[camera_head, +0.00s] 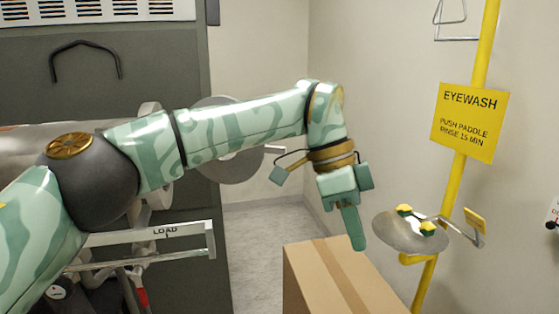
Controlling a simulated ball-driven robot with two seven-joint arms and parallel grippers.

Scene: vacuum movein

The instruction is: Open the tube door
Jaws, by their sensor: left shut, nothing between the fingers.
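A grey metal tube (25,148) lies level at the left, partly hidden behind my left arm. A round metal disc (233,170), which looks like the tube door, stands behind my forearm. Its middle is covered by the arm, so I cannot tell whether it is shut against the tube or swung away. A short bar (275,150) sticks out at its right side. My left gripper (353,235) is to the right of the disc, pointing down, shut and empty, and apart from the disc. My right gripper is not in view.
A cardboard box (335,280) stands below my left gripper. A yellow eyewash post (465,170) with a metal bowl (408,235) is at the right. A rail marked LOAD (150,234) is below the tube, in front of a dark cabinet (150,75). Bare floor (265,245) shows between cabinet and box.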

